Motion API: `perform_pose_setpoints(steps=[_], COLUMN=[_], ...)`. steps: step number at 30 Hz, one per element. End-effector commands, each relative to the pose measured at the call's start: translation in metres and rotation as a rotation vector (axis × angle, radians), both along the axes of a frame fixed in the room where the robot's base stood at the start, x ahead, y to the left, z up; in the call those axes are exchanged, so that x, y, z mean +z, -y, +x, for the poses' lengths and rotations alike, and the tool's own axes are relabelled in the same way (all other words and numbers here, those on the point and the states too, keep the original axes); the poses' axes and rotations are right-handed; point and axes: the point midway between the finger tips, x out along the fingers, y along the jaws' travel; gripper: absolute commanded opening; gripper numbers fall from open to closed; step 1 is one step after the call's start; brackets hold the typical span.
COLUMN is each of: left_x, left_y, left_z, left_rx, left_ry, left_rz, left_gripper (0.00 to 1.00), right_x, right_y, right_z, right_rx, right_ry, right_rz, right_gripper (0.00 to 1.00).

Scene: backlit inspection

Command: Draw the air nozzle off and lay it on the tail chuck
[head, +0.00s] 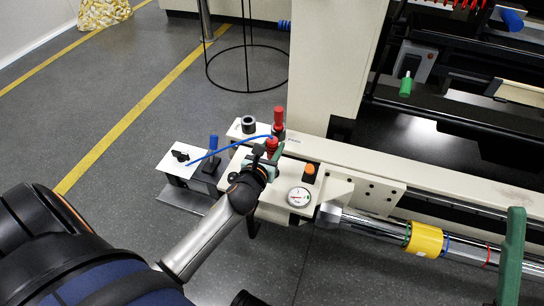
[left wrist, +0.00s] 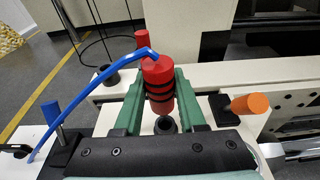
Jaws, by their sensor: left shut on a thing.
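The air nozzle (left wrist: 158,85) is a red cylinder with black bands and a blue hose on its top; it also shows in the head view (head: 272,143). My left gripper (left wrist: 160,90) is shut on it, one green finger on each side; in the head view the gripper (head: 268,160) is over the cream machine bed. A dark round socket (left wrist: 165,126) shows just below the nozzle's lower end; I cannot tell whether they touch. The metal chuck (head: 329,214), which I take for the tail chuck, is at the bed's right, clear of the gripper. My right gripper is not in view.
An orange knob (head: 310,170) and a round gauge (head: 299,197) are right of the gripper. A red post (head: 279,118) and a black ring (head: 248,124) stand behind it. A blue-topped lever (head: 213,144) stands left. A green handle (head: 513,250) rises at far right.

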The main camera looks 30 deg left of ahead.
Motion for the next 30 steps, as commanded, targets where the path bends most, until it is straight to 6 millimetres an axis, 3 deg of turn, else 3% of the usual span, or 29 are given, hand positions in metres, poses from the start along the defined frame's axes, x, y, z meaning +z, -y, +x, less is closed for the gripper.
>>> perform_pose_setpoints(steps=[13, 30], left_x=[0.015, 0.032], left_y=[0.0, 0.0], left_z=[0.0, 0.0], left_rx=[0.0, -0.001], left_ry=[0.001, 0.001], left_rz=[0.0, 0.001], left_gripper=[0.0, 0.0], right_x=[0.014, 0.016], right_y=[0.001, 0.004], right_z=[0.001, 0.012], right_rx=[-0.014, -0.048], right_ry=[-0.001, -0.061], right_rz=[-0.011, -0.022], right_gripper=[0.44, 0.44])
